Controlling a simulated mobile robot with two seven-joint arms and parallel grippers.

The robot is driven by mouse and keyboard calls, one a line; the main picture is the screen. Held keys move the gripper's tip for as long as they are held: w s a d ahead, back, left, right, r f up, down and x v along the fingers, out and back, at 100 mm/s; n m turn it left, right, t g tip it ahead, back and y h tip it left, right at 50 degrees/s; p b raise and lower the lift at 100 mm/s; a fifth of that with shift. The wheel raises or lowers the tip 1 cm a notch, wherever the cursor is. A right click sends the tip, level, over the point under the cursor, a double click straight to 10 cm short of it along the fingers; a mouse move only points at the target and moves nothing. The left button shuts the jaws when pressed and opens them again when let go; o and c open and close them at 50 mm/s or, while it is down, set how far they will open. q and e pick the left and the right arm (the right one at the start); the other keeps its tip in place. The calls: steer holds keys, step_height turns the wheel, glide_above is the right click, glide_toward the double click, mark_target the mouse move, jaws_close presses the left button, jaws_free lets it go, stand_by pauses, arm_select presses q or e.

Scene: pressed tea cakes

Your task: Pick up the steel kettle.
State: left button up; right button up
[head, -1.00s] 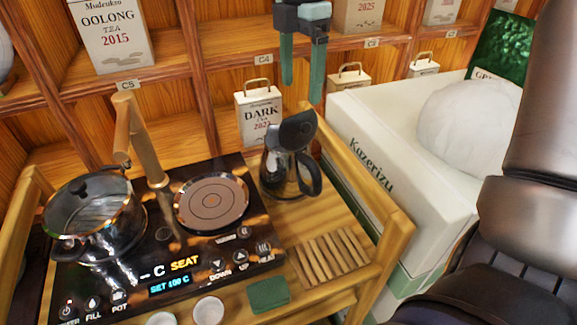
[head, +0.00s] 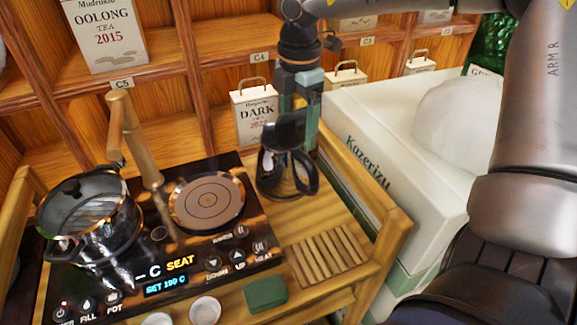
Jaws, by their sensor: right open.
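The steel kettle (head: 270,178) stands upright on the wooden tray table, right of the black heating panel. Its dark lid is tilted up and its black handle points right. My right gripper (head: 298,122) is open, with its green fingers pointing down at the kettle's top. One finger is partly hidden behind the raised lid, and the other shows just right of it. I cannot tell whether they touch the kettle. My left gripper is not in view.
A slatted rest (head: 328,256), small white cups (head: 205,310) and a green block (head: 265,293) lie in front. A white box (head: 390,165) stands right.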

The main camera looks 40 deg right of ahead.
steer(key=shift+c, duration=0.4)
steer(key=c, duration=1.2)
jaws_close()
